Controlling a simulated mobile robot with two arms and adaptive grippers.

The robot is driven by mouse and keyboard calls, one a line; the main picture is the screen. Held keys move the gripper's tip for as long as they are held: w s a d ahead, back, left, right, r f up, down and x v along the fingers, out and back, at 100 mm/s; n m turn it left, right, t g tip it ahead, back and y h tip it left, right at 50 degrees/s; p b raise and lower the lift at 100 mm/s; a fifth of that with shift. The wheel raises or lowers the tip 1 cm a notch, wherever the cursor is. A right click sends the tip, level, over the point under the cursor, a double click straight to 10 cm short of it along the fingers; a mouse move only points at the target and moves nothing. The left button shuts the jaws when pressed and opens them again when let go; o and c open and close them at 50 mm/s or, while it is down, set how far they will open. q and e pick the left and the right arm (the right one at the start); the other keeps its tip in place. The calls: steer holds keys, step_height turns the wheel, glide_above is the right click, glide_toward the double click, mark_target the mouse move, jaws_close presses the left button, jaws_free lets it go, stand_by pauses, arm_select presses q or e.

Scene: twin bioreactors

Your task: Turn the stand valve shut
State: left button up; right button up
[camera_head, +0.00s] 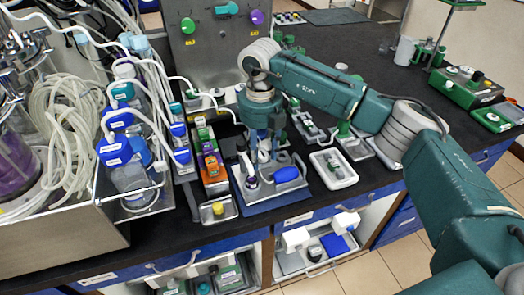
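My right arm reaches in from the right, and its green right gripper (263,150) points down over a grey tray (262,192) on a dark blue mat (275,204). Under and beside the fingers stand small metal fittings, a dark purple and white piece (251,181) and a blue rounded piece (286,174). I cannot tell for sure which of these is the stand valve. The fingertips are small and partly mixed with the fittings behind them, so their gap and any contact are unclear. My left gripper is out of view.
A narrow rack with an orange item (211,165) stands close left of the tray. Tubing (70,130) and blue-capped bottles (115,150) crowd the left. A white tray (333,170) lies to the right. A steel panel (215,45) with coloured knobs rises behind.

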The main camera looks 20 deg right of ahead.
mark_target(261, 155)
steer(key=shift+r, duration=0.1)
steer(key=shift+w+d+r, duration=0.1)
steer(key=shift+d+r, duration=0.05)
step_height(261, 155, up, 12)
stand_by(0.4)
steer(key=shift+f, duration=0.2)
